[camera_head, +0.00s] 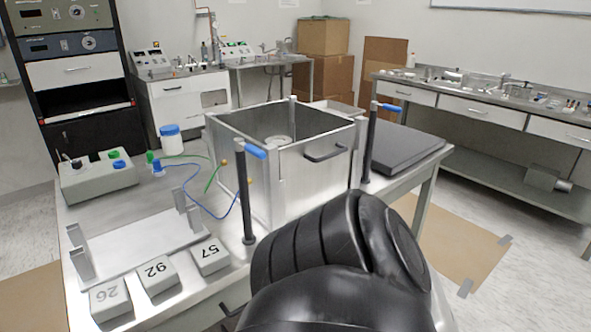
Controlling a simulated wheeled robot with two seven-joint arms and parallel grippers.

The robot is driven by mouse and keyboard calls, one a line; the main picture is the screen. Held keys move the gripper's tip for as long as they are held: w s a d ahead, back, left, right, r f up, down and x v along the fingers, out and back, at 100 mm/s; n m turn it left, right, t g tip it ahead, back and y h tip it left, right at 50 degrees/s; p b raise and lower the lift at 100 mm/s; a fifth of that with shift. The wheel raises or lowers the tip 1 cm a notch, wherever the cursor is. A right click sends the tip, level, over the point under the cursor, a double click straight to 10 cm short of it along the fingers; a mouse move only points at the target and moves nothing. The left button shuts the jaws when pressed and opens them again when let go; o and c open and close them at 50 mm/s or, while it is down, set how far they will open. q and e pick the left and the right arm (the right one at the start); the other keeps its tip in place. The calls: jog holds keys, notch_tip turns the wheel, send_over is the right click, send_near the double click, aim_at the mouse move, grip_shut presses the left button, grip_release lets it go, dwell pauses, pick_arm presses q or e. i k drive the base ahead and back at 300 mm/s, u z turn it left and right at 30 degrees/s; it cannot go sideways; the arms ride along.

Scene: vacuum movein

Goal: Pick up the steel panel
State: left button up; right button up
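An open-topped steel box (262,170) stands on the metal table. Its front-right side is a steel panel (312,172) with a black handle (325,153). The panel looks upright and flush with the box; I cannot tell whether it is a separate piece. A flat silver plate with upright brackets (140,245) lies empty at the table's left. A bulky black arm part of mine fills the bottom middle and covers the table's front right. Neither of my grippers is visible.
Blue-handled black posts (246,200) (370,140) stand close to the box. Numbered blocks (157,275) lie at the front edge. A control box (98,178) with green and blue wires stands back left. A dark slab (405,150) lies right of the box.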

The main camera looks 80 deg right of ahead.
aim_at(316, 170)
jog(key=z, duration=2.55)
